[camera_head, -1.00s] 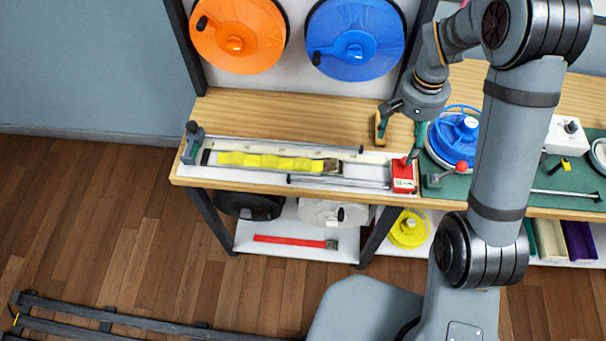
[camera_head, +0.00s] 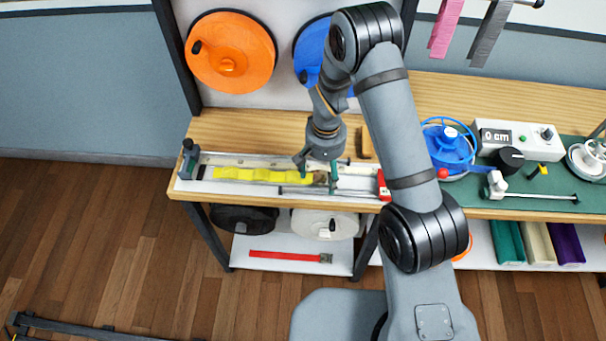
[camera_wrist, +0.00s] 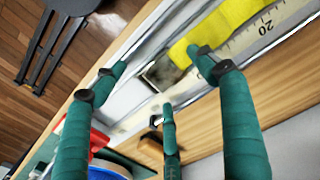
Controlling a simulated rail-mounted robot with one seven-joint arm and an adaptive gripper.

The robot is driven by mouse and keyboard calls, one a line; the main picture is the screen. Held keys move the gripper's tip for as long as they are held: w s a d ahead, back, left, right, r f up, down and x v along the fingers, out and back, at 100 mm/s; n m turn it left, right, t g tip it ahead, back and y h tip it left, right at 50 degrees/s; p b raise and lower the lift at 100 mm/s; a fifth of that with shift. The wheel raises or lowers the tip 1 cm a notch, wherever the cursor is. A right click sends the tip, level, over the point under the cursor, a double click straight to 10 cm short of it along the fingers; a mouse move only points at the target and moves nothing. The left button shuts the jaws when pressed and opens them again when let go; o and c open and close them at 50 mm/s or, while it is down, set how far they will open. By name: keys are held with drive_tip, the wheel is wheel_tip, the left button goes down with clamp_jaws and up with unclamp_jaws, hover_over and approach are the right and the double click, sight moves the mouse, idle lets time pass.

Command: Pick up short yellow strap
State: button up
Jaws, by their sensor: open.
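The short yellow strap (camera_head: 255,175) lies flat and slightly wavy along the measuring tray on the wooden bench, with a metal buckle at its right end. In the wrist view the strap (camera_wrist: 228,27) enters at the top right, and its buckle (camera_wrist: 162,72) lies between my fingers. My gripper (camera_head: 322,180) is open over the buckle end of the strap. Its green fingers (camera_wrist: 155,78) show in the wrist view, spread and empty, with one fingertip overlapping the strap's edge in the picture. I cannot tell whether any finger touches it.
The measuring tray (camera_head: 207,187) has a ruler scale, a metal rail and a red block (camera_head: 384,186) at its right end. A wooden-coloured block (camera_head: 365,143) stands behind. A red strap (camera_head: 285,256) lies on the shelf below. A blue reel (camera_head: 447,150) stands to the right.

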drive_tip(key=shift+c, duration=1.2)
drive_tip(key=c, duration=1.4)
